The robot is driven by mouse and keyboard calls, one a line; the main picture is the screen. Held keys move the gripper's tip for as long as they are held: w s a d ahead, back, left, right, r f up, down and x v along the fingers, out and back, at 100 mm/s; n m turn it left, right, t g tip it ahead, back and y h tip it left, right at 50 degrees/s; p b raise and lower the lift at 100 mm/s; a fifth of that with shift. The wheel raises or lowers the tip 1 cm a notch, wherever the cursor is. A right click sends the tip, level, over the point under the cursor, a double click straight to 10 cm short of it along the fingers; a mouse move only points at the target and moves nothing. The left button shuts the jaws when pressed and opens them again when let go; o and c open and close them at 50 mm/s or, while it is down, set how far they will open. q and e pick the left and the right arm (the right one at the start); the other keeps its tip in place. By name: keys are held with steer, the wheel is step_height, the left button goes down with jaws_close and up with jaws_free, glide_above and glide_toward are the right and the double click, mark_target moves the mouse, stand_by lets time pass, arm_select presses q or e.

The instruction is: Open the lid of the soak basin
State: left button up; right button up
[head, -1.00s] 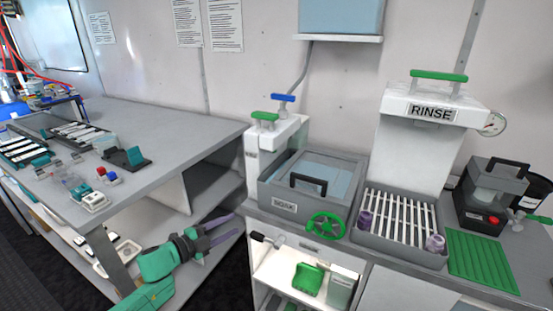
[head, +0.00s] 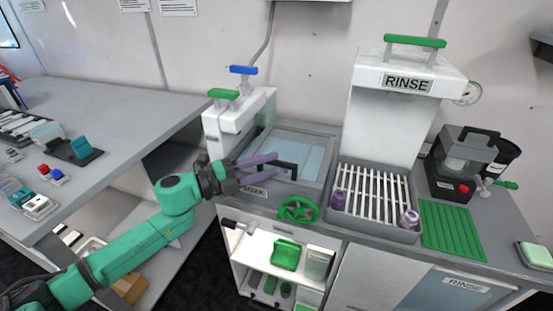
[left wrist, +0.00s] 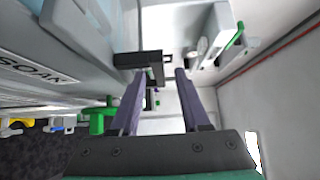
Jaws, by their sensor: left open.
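The soak basin (head: 328,178) is a grey box with a SOAK label, and its pale blue-grey lid (head: 305,153) lies closed on top. A black bar handle (head: 290,165) stands at the lid's front; it also shows in the left wrist view (left wrist: 130,60). My left gripper (head: 274,166) is open and empty, with its purple fingers at the left end of the handle. In the left wrist view the fingertips (left wrist: 160,73) reach up to the handle, whose end shows between them. I cannot tell whether they touch it. My right gripper is out of view.
A green valve wheel (head: 298,210) sits on the basin's front. A white unit with green (head: 222,94) and blue (head: 243,70) handles stands behind left. The RINSE station (head: 405,105) and its slatted tray (head: 375,235) stand to the right. A grey bench (head: 125,115) is left.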

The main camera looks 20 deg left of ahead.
arm_select(q)
steer(key=shift+p+x, duration=0.3)
steer(key=shift+x, duration=0.9)
steer(key=shift+w+d+f, duration=0.1)
steer(key=shift+w+d, duration=0.05)
steer(key=shift+w, duration=0.05)
steer(key=shift+s, duration=0.1)
jaws_close()
